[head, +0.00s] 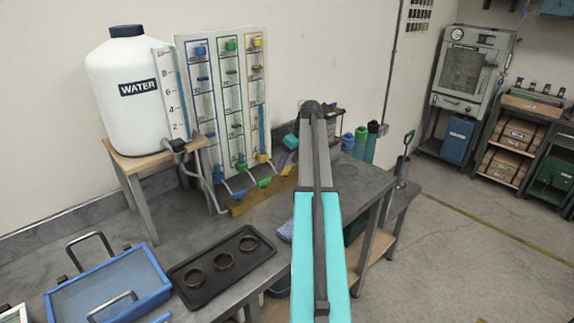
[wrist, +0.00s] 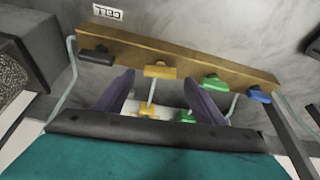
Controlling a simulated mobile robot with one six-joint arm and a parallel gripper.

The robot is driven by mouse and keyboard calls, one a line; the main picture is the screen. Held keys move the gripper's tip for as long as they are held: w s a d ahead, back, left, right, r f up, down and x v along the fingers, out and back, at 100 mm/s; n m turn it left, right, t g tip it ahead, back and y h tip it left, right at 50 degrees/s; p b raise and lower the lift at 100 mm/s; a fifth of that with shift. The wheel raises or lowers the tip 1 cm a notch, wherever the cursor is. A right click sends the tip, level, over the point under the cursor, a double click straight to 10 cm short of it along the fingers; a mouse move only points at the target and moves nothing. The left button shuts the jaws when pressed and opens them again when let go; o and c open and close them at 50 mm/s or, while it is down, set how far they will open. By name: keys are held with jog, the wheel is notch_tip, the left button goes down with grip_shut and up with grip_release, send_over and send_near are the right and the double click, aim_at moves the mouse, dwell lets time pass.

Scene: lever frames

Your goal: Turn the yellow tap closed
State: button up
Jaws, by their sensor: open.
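The yellow tap (wrist: 160,70) is on a wooden bar (wrist: 190,60) in the wrist view. Its handle lies crosswise to the pale rod below it. My gripper (wrist: 159,78) is open, one purple finger on each side of the tap, with visible gaps on both sides. I cannot tell the exact depth between fingertips and tap. In the head view the yellow tap (head: 286,170) is at the right of the bar, just below my gripper (head: 284,157), which my arm partly hides.
Beside the yellow tap are a green tap (wrist: 214,83), a blue tap (wrist: 259,94) and a black tap (wrist: 98,56). The gauge panel (head: 221,40) stands behind the bar. A water tank (head: 120,70) and black tray (head: 200,262) are further left.

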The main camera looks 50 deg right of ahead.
aim_at(285, 171)
jog(key=shift+x, duration=1.2)
jog(key=c, duration=1.1)
jog(key=shift+o, duration=0.2)
jog(key=shift+m, duration=0.3)
jog(key=shift+m+h, duration=0.3)
jog(key=shift+m, duration=0.2)
